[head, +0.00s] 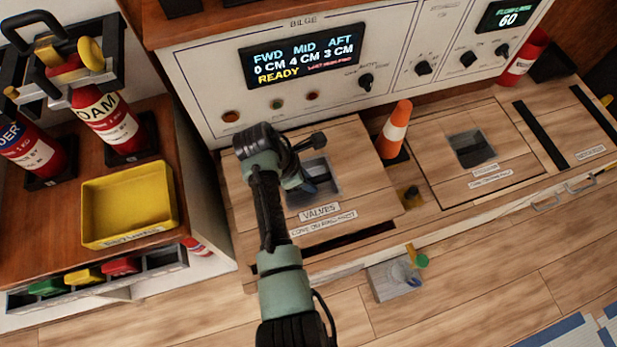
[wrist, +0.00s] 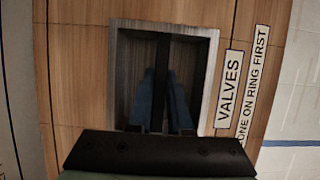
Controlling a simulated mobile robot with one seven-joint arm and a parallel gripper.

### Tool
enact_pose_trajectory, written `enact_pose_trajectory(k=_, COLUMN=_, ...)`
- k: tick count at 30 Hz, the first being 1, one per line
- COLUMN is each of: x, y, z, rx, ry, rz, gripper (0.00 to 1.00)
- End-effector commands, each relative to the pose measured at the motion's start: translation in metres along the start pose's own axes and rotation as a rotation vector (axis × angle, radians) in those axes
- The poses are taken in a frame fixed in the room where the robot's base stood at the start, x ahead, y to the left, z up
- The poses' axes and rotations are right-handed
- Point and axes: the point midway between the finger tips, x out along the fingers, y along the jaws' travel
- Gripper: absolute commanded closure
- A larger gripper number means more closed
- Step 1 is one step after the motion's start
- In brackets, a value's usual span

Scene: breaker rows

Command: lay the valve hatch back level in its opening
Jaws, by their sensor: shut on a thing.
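The valve hatch (head: 345,186) is a wood-grain panel labelled "VALVES" with a square metal-rimmed recess. In the head view a dark gap shows along its front edge, so it does not fill its opening (head: 350,241); whether it is tilted or just raised is hard to tell. My gripper (head: 318,184) reaches down into the recess. In the wrist view my gripper's two blue fingers (wrist: 162,100) lie on either side of a dark bar (wrist: 160,75) in the hatch recess (wrist: 125,75), shut on it. The hatch label (wrist: 229,88) shows beside it.
An orange-white cone (head: 395,130) stands close by the hatch's right edge. A small dark and amber fitting (head: 411,196) is in front of it. Another hatch (head: 505,165) lies to the right.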

Motion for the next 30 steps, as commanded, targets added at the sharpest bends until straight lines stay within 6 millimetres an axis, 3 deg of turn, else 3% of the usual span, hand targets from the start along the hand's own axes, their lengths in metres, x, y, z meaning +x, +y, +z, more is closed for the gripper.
enact_pose_trajectory(k=15, x=0.043, y=0.003, z=-0.017, rx=0.003, ry=-0.004, rz=0.005, gripper=1.00)
enact_pose_trajectory(k=30, x=0.051, y=0.003, z=-0.020, rx=0.003, ry=-0.004, rz=0.006, gripper=1.00)
